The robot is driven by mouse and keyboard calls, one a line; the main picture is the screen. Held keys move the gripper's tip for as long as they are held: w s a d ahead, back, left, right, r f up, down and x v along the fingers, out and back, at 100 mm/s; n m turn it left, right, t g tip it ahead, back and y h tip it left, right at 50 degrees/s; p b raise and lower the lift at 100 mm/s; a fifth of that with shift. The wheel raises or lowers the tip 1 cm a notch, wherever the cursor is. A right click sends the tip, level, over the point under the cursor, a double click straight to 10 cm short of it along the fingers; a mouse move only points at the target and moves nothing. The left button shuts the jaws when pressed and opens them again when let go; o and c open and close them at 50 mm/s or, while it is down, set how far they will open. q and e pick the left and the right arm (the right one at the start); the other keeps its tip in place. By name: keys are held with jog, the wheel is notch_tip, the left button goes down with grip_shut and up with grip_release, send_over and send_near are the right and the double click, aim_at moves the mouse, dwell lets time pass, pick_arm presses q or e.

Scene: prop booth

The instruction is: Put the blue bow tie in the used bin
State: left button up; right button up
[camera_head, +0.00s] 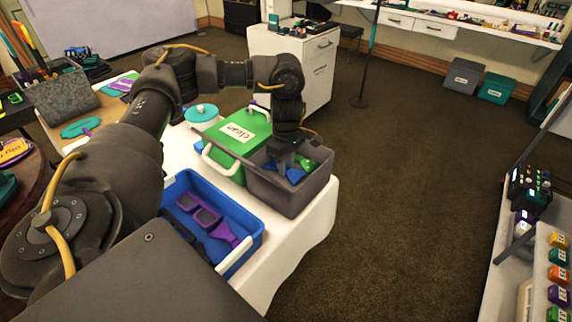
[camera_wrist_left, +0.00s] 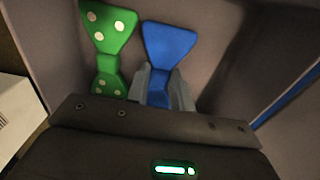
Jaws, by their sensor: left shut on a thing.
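The blue bow tie (camera_head: 295,175) is inside the grey bin (camera_head: 288,198) at the table's right end; no label shows on this bin. My left gripper (camera_head: 284,160) points down into the bin and is shut on the bow tie's narrow middle. In the left wrist view one wing of the blue bow tie (camera_wrist_left: 170,42) spreads beyond the grey fingers (camera_wrist_left: 160,88), and its near part is hidden. A green bow tie with pale dots (camera_wrist_left: 108,45) lies right beside it in the bin. My right gripper is not in view.
A green bin labelled "clean" (camera_head: 228,152) with a lid stands left of the grey bin. A blue tray (camera_head: 255,240) with purple glasses and a purple tie is in front.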

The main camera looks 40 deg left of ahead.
pick_arm(q)
jog(key=shift+f, duration=0.1)
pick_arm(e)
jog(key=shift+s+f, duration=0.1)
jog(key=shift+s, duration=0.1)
pick_arm(q)
jog(key=o, duration=0.6)
jog(key=shift+c, duration=0.2)
jog(key=o, duration=0.4)
notch_tip(320, 180, up, 5)
jog(key=shift+w+p, duration=0.1)
jog(key=shift+p, duration=0.45)
jog(key=shift+r+p, duration=0.6)
jog(key=shift+r, duration=3)
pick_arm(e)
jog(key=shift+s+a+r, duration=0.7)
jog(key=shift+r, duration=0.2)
